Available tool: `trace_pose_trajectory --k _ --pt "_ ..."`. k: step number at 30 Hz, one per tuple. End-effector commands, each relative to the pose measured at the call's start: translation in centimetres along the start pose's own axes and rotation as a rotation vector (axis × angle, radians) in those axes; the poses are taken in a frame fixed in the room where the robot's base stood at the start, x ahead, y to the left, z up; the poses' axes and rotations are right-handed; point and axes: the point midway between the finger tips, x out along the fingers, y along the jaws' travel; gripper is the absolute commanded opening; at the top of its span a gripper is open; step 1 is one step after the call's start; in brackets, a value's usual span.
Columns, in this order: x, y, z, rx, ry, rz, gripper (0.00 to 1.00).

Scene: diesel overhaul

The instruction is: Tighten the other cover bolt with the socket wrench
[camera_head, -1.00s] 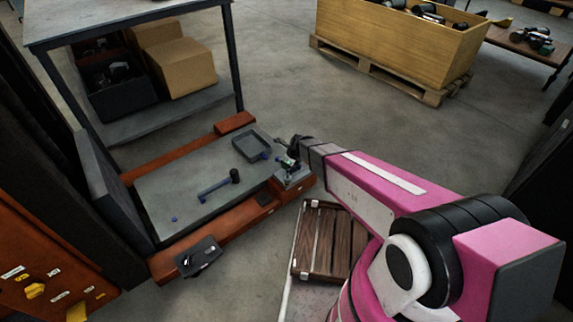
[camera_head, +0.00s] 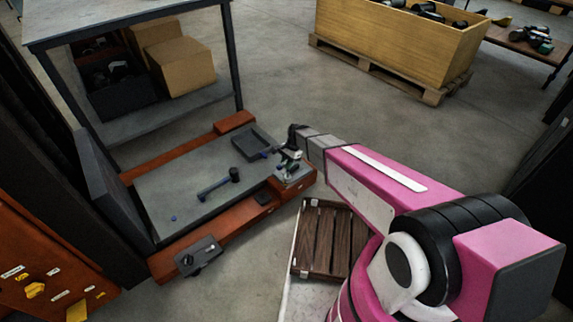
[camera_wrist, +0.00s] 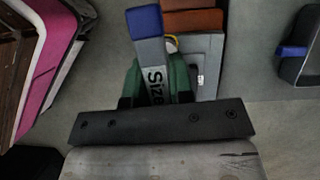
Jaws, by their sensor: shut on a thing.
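My gripper (camera_head: 289,160) is over the grey block (camera_head: 291,177) at the right end of the low bench plate. In the wrist view, its green fingers (camera_wrist: 160,85) are shut on a grey bar with a blue end (camera_wrist: 150,55), lettered "Size", which looks like the socket wrench. The fingers hide part of the bar. Its far end and the cover bolt cannot be made out, nor whether they touch. A second long blue-grey tool (camera_head: 214,188) with a black cylinder at one end lies on the plate.
A grey tray (camera_head: 250,142) with a blue piece at its edge is behind the gripper on the plate. A dark box (camera_head: 199,256) sits at the front orange beam. A slatted wooden crate (camera_head: 325,240) stands front right.

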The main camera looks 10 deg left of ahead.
Motion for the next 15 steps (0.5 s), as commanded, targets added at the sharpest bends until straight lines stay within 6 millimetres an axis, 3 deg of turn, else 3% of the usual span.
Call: trace_pose_trajectory --k 15 --pt "0.12 0.32 0.28 -0.659 0.004 0.266 0.0"
